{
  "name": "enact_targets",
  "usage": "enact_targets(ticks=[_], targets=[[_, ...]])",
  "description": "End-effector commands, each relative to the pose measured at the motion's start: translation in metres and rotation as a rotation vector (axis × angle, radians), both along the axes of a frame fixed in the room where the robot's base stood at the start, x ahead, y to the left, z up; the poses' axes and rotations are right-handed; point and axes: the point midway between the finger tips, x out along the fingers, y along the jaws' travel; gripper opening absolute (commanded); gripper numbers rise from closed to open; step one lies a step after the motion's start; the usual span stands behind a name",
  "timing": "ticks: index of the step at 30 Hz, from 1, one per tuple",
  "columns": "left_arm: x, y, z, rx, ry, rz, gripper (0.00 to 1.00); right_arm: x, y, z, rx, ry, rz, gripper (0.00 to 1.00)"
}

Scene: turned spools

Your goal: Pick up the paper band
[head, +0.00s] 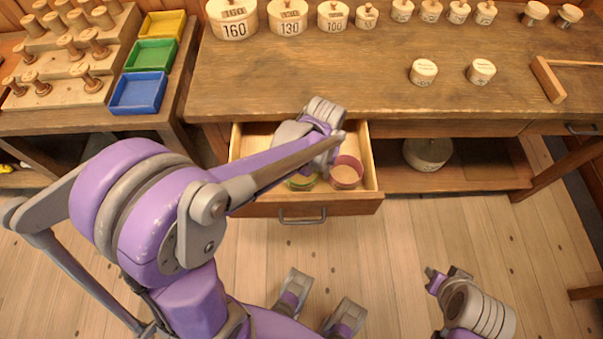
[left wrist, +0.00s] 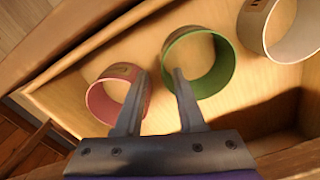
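Three open ring-shaped bands stand in the pulled-out drawer (head: 310,208). In the left wrist view a cream band (left wrist: 291,45), the most paper-like in colour, is at the upper right, partly cut off by the frame. A green band (left wrist: 222,66) is at the middle, and a pink band (left wrist: 97,104) is left of it. In the head view the cream band is hidden behind my arm. My left gripper (left wrist: 155,75) is open over the drawer, its fingers near the pink and green bands, apart from the cream one. My right gripper (head: 446,278) is above the floor; its opening is unclear.
The bench top (head: 330,80) overhangs the drawer's back. Numbered round boxes (head: 232,20) line its rear, and two small ones (head: 423,72) stand further forward. Coloured trays (head: 138,92) and a spool rack (head: 60,65) are at the left. Drawer walls surround the bands.

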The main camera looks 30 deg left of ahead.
Motion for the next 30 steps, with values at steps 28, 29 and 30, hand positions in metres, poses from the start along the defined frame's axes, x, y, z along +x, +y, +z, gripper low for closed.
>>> enact_targets(ticks=[28, 29, 30], targets=[[-0.003, 0.006, -0.046, 0.0, 0.0, 0.0, 0.0, -0.001, 0.0, -0.008, 0.0, 0.002, 0.0, 0.27], [-0.003, 0.006, -0.046, 0.0, 0.0, 0.0, 0.0, -0.001, 0.0, -0.008, 0.0, 0.002, 0.0, 0.27], [-0.003, 0.006, -0.046, 0.0, 0.0, 0.0, 0.0, -0.001, 0.0, -0.008, 0.0, 0.002, 0.0, 0.27]])
